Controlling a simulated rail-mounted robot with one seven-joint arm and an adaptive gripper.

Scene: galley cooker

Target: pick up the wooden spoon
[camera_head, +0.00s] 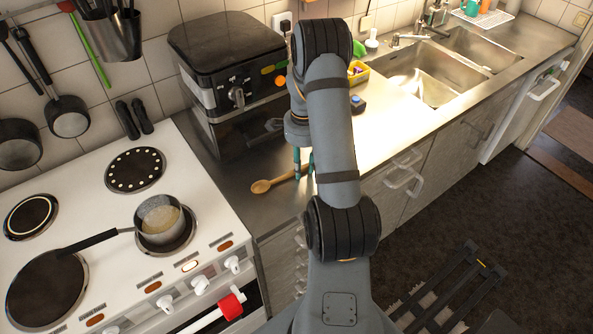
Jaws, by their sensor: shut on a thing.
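The wooden spoon (262,186) lies at the edge of the steel counter, in front of the black appliance and right of the cooker. Its bowl points left and its handle runs right to my gripper (303,172). My gripper points down with its teal fingers shut on the handle. My arm hides the far end of the handle. I cannot tell whether the spoon is lifted off the counter.
The white cooker (120,215) holds a saucepan (160,215) on its right front plate, its black handle pointing left. A black appliance (230,80) stands behind the spoon. A yellow container (358,71) and small dark object (357,104) are right of my arm, before the sink (415,75).

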